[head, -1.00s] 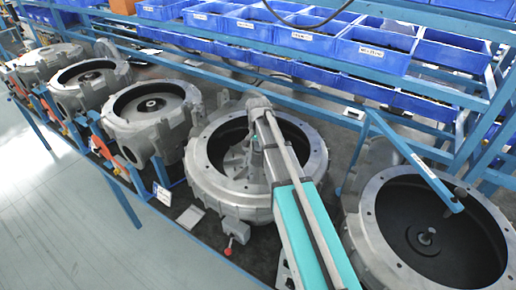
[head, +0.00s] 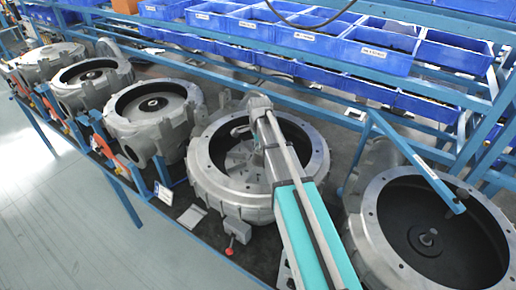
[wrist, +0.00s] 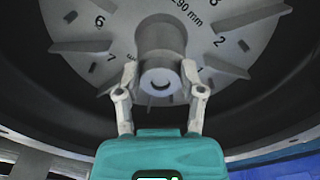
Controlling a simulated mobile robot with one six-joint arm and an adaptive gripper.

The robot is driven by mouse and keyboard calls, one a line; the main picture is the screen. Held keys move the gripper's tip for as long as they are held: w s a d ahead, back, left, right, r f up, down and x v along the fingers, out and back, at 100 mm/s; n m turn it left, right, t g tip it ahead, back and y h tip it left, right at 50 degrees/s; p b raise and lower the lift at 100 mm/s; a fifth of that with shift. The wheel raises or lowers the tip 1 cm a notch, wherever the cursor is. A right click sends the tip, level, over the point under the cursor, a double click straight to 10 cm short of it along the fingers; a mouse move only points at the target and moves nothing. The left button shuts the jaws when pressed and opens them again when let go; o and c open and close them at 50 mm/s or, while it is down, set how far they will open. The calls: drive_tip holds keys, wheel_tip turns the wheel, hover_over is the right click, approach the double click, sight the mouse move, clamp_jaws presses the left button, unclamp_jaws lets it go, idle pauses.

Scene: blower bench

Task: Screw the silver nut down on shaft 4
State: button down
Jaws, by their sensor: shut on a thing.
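In the wrist view my gripper (wrist: 160,86) has its two pale fingers closed on either side of a silver nut (wrist: 160,80), a round, bright-rimmed piece. The nut is in line with the grey hub (wrist: 160,38) of a finned impeller (wrist: 215,22) marked with numbers. I cannot tell whether the nut touches the hub or how far the threads are engaged; the shaft itself is mostly hidden. In the head view my arm reaches over a round grey blower housing (head: 203,180) with the impeller inside. My gripper is largely hidden behind the arm there.
More housings, including one (head: 150,103), line the bench to the left. A blue rail (head: 415,160) slants close over the right housing. Blue bins (head: 375,50) fill the rack behind.

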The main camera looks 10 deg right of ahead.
drive_tip(key=m, duration=0.3)
drive_tip(key=d+m, duration=0.1)
drive_tip(key=m, duration=0.1)
drive_tip(key=shift+m, duration=0.4)
drive_tip(key=shift+s, duration=0.1)
drive_tip(key=c, duration=0.5)
unclamp_jaws()
drive_tip(key=shift+f, duration=0.1)
drive_tip(key=shift+a, duration=0.1)
